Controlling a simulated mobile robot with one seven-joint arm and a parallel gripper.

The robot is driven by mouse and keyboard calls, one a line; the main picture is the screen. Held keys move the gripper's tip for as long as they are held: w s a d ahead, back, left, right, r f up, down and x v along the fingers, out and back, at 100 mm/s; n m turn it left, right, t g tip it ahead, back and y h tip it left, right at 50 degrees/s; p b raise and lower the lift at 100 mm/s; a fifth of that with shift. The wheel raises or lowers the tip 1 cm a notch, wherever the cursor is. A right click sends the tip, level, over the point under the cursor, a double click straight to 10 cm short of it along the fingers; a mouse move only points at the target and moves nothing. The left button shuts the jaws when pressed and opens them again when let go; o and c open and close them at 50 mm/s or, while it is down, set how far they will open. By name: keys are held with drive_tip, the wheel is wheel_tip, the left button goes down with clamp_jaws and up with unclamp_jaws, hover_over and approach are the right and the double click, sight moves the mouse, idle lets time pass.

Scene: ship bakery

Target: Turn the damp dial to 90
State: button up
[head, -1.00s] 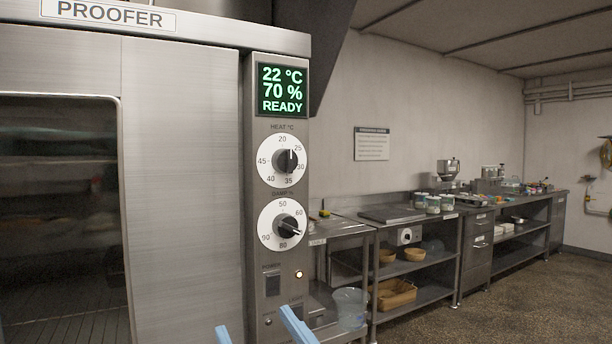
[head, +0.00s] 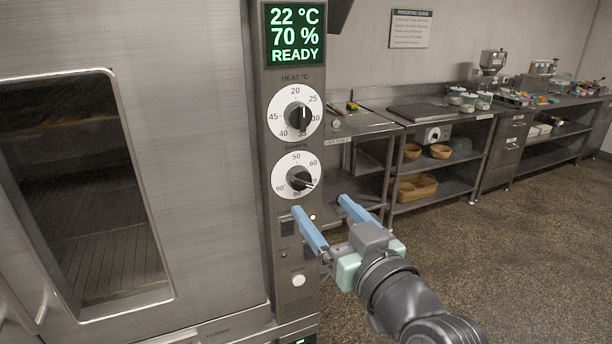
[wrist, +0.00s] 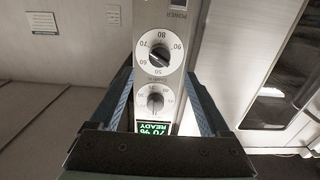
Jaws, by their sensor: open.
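The damp dial (head: 291,170) is a white disc with a dark knob on the proofer's narrow control column, below the heat dial (head: 285,112). Its pointer aims to the lower right, near 70. The display (head: 295,33) reads 22 °C, 70 %, READY. My gripper (head: 320,205) is open and empty, with blue fingers, just below and right of the damp dial in the head view. In the wrist view the panel appears upside down, and the damp dial (wrist: 147,47) lies ahead between the spread fingers (wrist: 160,72). Neither finger visibly touches the knob.
The proofer door (head: 195,120) with its dark window stands left of the column. A small lit lamp (head: 312,217), switches and a white button (head: 298,281) sit below the dials. Steel benches (head: 375,122) run along the wall at right. The floor at right is clear.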

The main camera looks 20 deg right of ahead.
sight(304, 185)
drive_tip(key=w+p, duration=0.2)
drive_tip(key=w, duration=0.6)
drive_tip(key=shift+w+a, duration=0.1)
clamp_jaws()
